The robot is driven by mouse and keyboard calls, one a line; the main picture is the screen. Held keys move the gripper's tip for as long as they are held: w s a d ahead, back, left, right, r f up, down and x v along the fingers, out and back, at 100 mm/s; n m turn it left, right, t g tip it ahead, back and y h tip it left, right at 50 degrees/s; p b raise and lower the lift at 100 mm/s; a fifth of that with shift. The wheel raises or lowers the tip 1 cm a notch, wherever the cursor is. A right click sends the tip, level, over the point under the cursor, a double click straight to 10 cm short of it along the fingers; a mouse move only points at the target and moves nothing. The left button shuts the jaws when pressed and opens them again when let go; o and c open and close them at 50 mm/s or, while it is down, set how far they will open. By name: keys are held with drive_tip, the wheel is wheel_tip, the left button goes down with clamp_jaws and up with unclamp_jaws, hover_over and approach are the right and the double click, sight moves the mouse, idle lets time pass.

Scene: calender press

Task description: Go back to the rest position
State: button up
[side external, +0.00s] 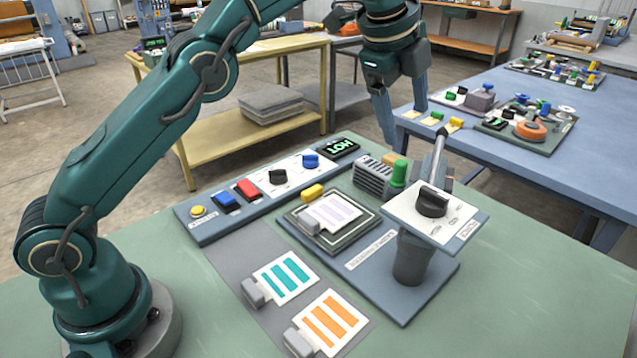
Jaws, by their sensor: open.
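My gripper (404,124) hangs in the air at the upper middle of the side external view, fingers pointing down. Its two fingers are spread apart with nothing between them. It is above the far side of the green bench (125,285), clear of the things on it. A pedestal with a tilted white plate and a black knob (432,202) stands below and to the right. A cream card with pale stripes (332,211) lies on a dark square plate (302,238). A teal-striped card (285,276) and an orange-striped card (330,321) lie nearer the front, each with a grey block at its edge.
A vented grey box (373,181) and a green-capped post (399,173) stand beside the plate. A blue table (578,106) with other panels is at the right.

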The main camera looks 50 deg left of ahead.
drive_tip(key=shift+a+r, duration=0.1)
drive_tip(key=shift+r, duration=0.1)
drive_tip(key=s+a+r+n+t, duration=0.1)
drive_tip(key=s+a+r+n, duration=0.4)
drive_tip(key=s+r, duration=0.6)
drive_tip(key=s+a+f+n, duration=0.1)
drive_tip(key=s+f+n, duration=1.2)
drive_tip(key=s+f, duration=0.2)
drive_tip(key=shift+s+a+f+g, duration=0.3)
drive_tip(key=shift+s+a+f, duration=0.1)
drive_tip(key=shift+f, duration=0.95)
